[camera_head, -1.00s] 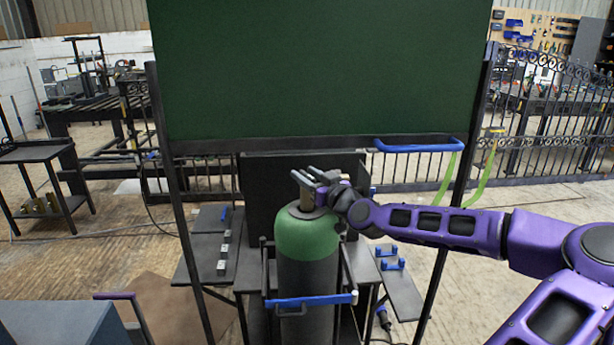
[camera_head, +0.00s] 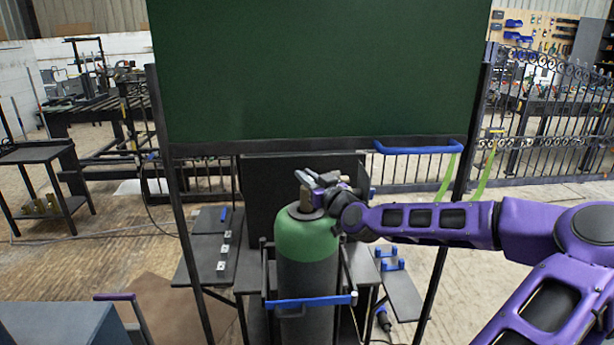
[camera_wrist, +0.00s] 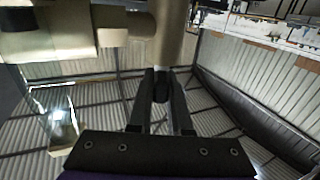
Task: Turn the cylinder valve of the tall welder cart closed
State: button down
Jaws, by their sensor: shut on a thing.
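The gas cylinder (camera_head: 307,245) stands upright on the welder cart, with a green shoulder and a dark grey body. Its tan valve (camera_head: 306,200) rises from the top. My gripper (camera_head: 312,180) is at the valve from the right, its fingers partly hiding it. In the wrist view the tan valve body (camera_wrist: 170,42) stands just beyond the fingertips. My gripper (camera_wrist: 161,80) is shut there on a small dark round part, which looks like the valve's handle. The handle's turn angle cannot be read.
A blue bar (camera_head: 310,300) crosses the cylinder's front. A large dark green panel (camera_head: 320,70) hangs behind and above, with a blue handle (camera_head: 420,148) at its lower right. Side shelves (camera_head: 213,258) flank the cart. A black trolley (camera_head: 38,155) stands at the left.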

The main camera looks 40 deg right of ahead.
jog(key=shift+a+f+m+g+h, duration=0.1)
jog(key=shift+m+g+h, duration=0.25)
jog(key=shift+m+h, duration=0.55)
jog(key=shift+a+f+m+g+h, duration=0.1)
jog(key=shift+m+g+h, duration=0.35)
jog(key=shift+h, duration=0.75)
jog(key=shift+w+a+f+m+g+h+b, duration=0.15)
jog(key=shift+f+m+g+h+b, duration=0.3)
jog(key=shift+f, duration=0.45)
jog(key=shift+f+h+b, duration=0.1)
jog(key=shift+h+b, duration=0.15)
jog(key=shift+b, duration=0.25)
jog(key=shift+d+r+m+h+b, duration=0.2)
jog(key=shift+r+m+h+b, duration=0.2)
jog(key=shift+r, duration=0.3)
jog(key=shift+d+r, duration=0.1)
jog(key=shift+r, duration=0.65)
jog(key=c, duration=0.9)
grip_release()
jog(key=shift+o, duration=0.3)
jog(key=shift+f, duration=0.15)
jog(key=shift+s+f, duration=0.1)
jog(key=shift+s, duration=0.15)
